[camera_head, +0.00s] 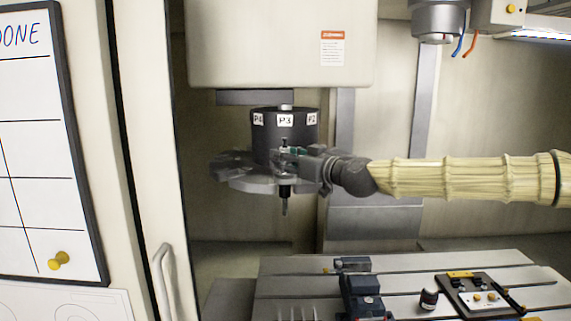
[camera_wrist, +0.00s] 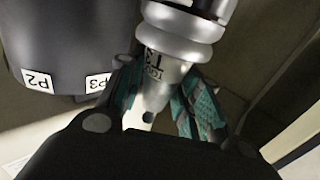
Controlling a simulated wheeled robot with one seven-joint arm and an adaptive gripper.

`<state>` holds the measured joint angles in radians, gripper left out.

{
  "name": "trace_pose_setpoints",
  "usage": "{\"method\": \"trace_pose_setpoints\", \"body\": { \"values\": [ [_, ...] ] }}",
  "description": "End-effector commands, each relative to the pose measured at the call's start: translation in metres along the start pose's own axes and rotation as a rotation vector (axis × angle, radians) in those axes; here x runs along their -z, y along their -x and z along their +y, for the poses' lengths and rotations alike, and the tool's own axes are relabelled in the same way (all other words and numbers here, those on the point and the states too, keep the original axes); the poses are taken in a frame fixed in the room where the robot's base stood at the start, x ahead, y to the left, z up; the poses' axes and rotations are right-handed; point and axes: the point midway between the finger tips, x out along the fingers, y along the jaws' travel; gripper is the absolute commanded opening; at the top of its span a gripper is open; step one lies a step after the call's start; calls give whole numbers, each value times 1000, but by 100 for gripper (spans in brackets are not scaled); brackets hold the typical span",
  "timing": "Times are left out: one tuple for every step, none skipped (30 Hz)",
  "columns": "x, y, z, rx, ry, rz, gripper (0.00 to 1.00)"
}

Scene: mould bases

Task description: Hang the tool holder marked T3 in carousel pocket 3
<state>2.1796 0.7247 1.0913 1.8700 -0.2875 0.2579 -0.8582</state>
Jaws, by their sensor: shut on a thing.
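The black carousel drum (camera_head: 285,140) shows labels P4, P3 and P2, with P3 facing the front. Its grey disc (camera_head: 250,184) spreads out below the drum. My gripper (camera_head: 292,157) is at the front of the carousel, below the P3 label, and is shut on a tool holder (camera_head: 285,190) whose dark tool points down. In the wrist view, the silver tool holder (camera_wrist: 158,75) sits between my teal-padded fingers (camera_wrist: 160,100), its mark partly readable with a 3. The P3 label (camera_wrist: 98,82) is beside it. The pocket itself is hidden; I cannot tell whether the holder is seated.
The pale machine housing (camera_head: 280,45) hangs above the carousel. A spindle (camera_head: 437,20) is at the upper right. The slotted table (camera_head: 420,265) below carries a vise (camera_head: 362,295), a small dark jar (camera_head: 429,299) and a tray (camera_head: 462,282). A door handle (camera_head: 162,280) is at the left.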

Motion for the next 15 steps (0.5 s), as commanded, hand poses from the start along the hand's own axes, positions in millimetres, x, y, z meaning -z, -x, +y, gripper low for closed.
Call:
{"method": "trace_pose_setpoints", "body": {
  "values": [
    [2,-2,2,-1,2,4,0],
    [2,-3,4,-1,1,4,0],
    [2,-4,5,-1,1,4,0],
    [2,-5,6,-1,1,4,0],
    [2,-6,7,-1,0,4,0],
    [2,-8,8,-1,0,4,0],
    [2,-9,9,-1,0,4,0],
    [2,-10,10,-2,1,4,0],
    [2,-11,12,-2,1,4,0],
    [1,-12,13,-1,1,4,0],
    [1,-14,14,-1,2,4,0],
    [1,-15,15,-1,2,3,0],
    [1,-16,16,-1,2,3,0],
    [1,-17,18,-1,2,4,0],
    [1,-18,19,-1,2,4,0]
  ]
}}
